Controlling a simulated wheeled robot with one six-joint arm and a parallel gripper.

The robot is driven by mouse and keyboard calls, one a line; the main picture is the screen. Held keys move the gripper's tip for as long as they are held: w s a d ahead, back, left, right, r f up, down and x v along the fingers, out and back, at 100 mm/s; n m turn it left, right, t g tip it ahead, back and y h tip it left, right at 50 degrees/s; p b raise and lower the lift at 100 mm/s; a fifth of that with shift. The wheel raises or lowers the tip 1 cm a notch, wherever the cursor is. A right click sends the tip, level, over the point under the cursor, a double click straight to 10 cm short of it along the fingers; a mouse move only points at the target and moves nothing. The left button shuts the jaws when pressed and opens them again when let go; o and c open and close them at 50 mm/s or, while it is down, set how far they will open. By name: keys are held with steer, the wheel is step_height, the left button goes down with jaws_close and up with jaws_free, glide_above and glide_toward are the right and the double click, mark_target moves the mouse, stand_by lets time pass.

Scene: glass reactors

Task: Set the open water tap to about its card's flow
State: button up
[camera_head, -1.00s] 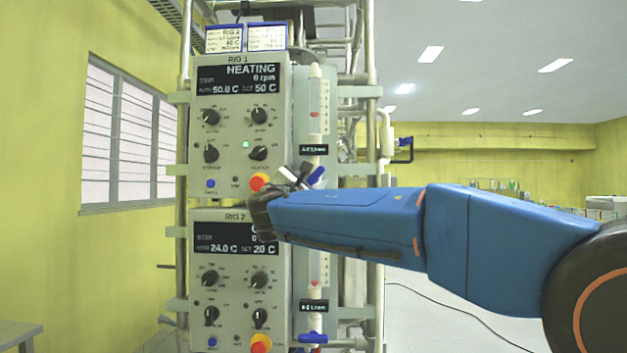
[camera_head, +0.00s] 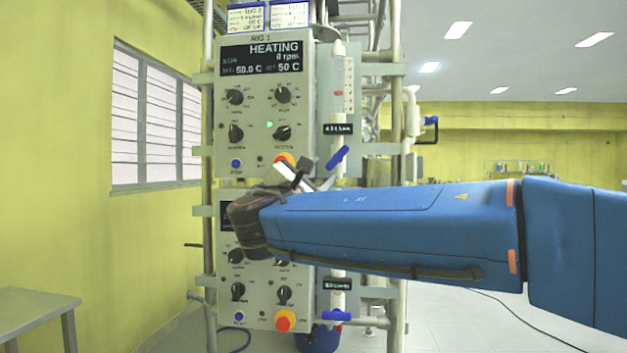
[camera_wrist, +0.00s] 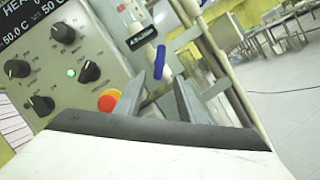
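The upper tap on RIG 1 has a slanted blue handle (camera_head: 337,157); it also shows in the wrist view (camera_wrist: 159,62). Above it are a small dark flow display (camera_head: 338,129), too blurred to read surely, and a flow tube with a red float (camera_head: 338,93). The lower tap's blue handle (camera_head: 335,315) lies level. Two cards, left (camera_head: 245,17) and right (camera_head: 289,14), sit on top; their text is too small to read. My gripper (camera_head: 305,174) is open and empty, below and left of the upper handle. In the wrist view its fingers (camera_wrist: 160,95) stand apart, with the handle beyond the gap.
The RIG 1 panel (camera_head: 262,110) reads HEATING, with knobs and a red-and-yellow button (camera_head: 284,161) close to my gripper. My arm covers much of the RIG 2 panel (camera_head: 262,315). A metal frame (camera_head: 207,120) surrounds the rigs. A grey table (camera_head: 30,305) stands lower left.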

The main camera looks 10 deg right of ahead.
steer(key=shift+v, duration=2.05)
steer(key=shift+r, duration=0.1)
